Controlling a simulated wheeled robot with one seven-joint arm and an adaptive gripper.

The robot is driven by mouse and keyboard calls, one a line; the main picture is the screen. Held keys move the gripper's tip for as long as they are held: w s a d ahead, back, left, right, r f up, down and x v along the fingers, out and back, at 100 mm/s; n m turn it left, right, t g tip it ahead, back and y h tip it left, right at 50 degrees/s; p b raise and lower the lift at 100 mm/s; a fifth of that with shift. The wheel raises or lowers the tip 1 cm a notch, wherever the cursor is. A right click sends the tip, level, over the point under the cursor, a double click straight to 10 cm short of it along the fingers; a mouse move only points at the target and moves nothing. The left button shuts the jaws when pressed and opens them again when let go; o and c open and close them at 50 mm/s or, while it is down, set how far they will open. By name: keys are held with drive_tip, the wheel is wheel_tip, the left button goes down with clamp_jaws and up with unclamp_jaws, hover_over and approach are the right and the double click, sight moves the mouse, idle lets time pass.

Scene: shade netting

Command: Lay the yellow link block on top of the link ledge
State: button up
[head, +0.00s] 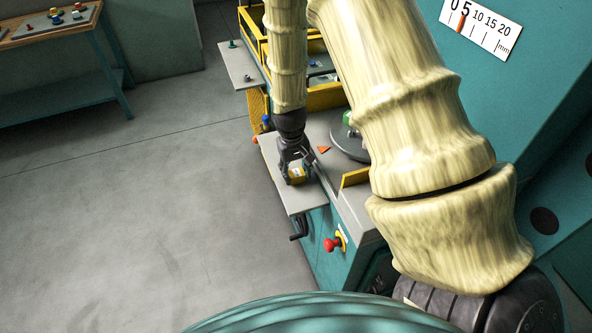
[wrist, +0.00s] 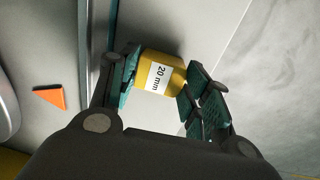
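The yellow link block (wrist: 172,78), labelled "20 mm", sits between the finger pads of my gripper (wrist: 162,82) in the wrist view. The pads meet it on both sides, so my gripper looks shut on it. In the head view my gripper (head: 296,170) points down with the yellow block (head: 298,174) at its tips, over a pale grey side ledge (head: 290,196) of the teal machine. I cannot tell whether the block touches that surface. A second grey ledge (head: 238,70) sticks out farther back; I cannot tell which one is the link ledge.
An orange triangular piece (wrist: 50,95) lies on the machine top beside my gripper. A round grey disc (head: 346,142) with a green part is to the right. A red knob (head: 333,244) and a black crank (head: 298,229) stick out in front. The floor at left is clear.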

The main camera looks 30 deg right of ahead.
sight(293, 174)
drive_tip(key=shift+o, duration=1.2)
drive_tip(key=shift+r, duration=0.2)
wheel_tip(293, 174, up, 12)
drive_tip(key=b, duration=0.3)
drive_tip(key=shift+a+b, duration=0.4)
drive_tip(key=shift+a, duration=0.05)
drive_tip(key=shift+w, duration=0.1)
